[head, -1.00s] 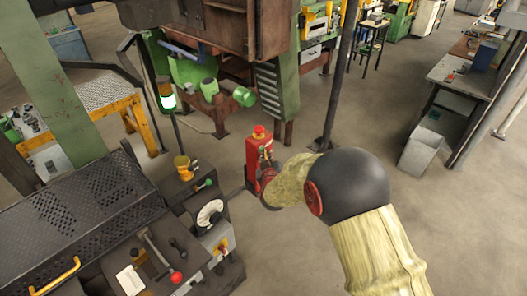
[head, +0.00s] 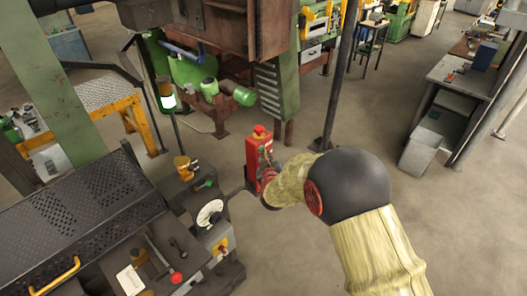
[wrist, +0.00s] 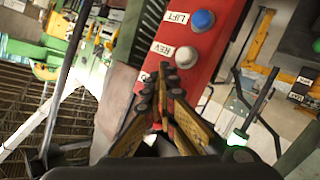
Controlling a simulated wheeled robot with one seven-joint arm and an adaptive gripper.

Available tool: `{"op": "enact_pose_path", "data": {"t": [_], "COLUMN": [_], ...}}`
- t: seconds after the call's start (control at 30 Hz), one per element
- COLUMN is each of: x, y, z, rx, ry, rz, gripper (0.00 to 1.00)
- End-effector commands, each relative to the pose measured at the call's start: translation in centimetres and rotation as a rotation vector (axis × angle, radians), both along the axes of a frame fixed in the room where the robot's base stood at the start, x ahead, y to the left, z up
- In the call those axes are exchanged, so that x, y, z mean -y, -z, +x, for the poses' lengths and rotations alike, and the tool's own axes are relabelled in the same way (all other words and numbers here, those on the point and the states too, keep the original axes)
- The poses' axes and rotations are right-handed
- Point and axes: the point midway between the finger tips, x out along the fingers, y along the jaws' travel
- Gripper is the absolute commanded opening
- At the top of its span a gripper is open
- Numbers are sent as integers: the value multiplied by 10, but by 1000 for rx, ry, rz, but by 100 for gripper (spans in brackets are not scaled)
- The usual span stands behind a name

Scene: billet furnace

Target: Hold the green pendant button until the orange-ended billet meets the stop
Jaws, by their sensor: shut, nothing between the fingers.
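The red pendant box (head: 252,158) stands upright in the middle of the head view, with a red-orange top. In the wrist view the red pendant face (wrist: 218,58) shows a blue button (wrist: 203,20) labelled LIFT and a white button (wrist: 187,57) labelled REV. My gripper (wrist: 161,85) is shut and empty, its fingertips over the face just below the white button. It also shows in the head view (head: 268,178), at the box's right side. The fingers hide the face beyond them, with part of a label beside them. I cannot make out the green button, the orange-ended billet or the stop.
A console (head: 205,262) with a dial and a red-knobbed lever stands left of the pendant. A dark perforated cover (head: 70,215) lies further left. A green-and-brown machine stands behind.

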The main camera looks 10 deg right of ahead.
Motion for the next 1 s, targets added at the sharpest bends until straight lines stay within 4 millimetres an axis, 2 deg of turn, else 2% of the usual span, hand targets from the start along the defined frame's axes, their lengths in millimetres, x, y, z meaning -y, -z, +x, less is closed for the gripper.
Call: {"op": "enact_pose_path", "data": {"t": [1.0], "x": [16], "y": [0], "z": [-21], "rx": [1], "ry": [1], "rz": [1], "gripper": [0]}}
